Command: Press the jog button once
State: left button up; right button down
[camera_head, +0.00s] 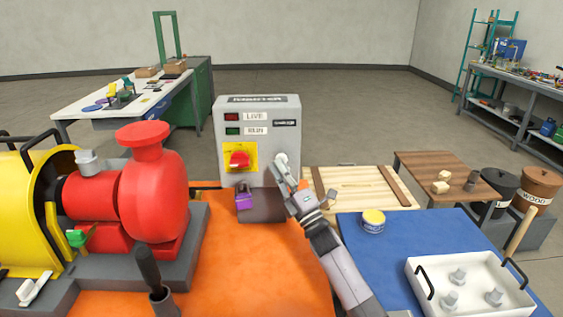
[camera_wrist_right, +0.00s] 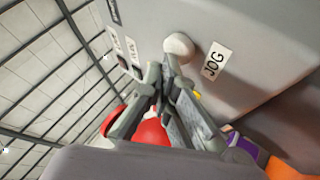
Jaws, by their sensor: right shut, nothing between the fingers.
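The grey control box (camera_head: 257,112) stands at the back of the orange bench top. Its jog button is a pale round knob beside a white JOG label (camera_wrist_right: 215,61); the button (camera_wrist_right: 179,46) shows in the right wrist view. In the head view the button (camera_head: 281,158) is on the box's lower right, partly behind my gripper. My right gripper (camera_head: 284,171) is shut and empty, its tips right at the button's lower edge. I cannot tell whether they touch it. In the right wrist view the gripper (camera_wrist_right: 166,72) points at the knob. My left gripper is not in view.
A red rotary switch (camera_head: 239,159) on a yellow plate and a purple padlock (camera_head: 244,199) are left of the button. A red pump (camera_head: 150,190) fills the left. A wooden pallet (camera_head: 365,187), blue mat (camera_head: 400,250) and white tray (camera_head: 470,290) are on the right.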

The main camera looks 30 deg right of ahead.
jog(key=shift+w+d, duration=0.15)
jog(key=shift+w, duration=0.1)
jog(key=shift+s, duration=0.1)
dwell(0.4)
jog(key=shift+s+a, duration=0.5)
jog(key=shift+s, duration=0.2)
jog(key=s+a, duration=0.1)
jog(key=s+p, duration=0.1)
jog(key=s, duration=0.1)
jog(key=s+a+p, duration=0.1)
jog(key=shift+s+a, duration=0.15)
jog(key=shift+a, duration=0.15)
dwell(0.8)
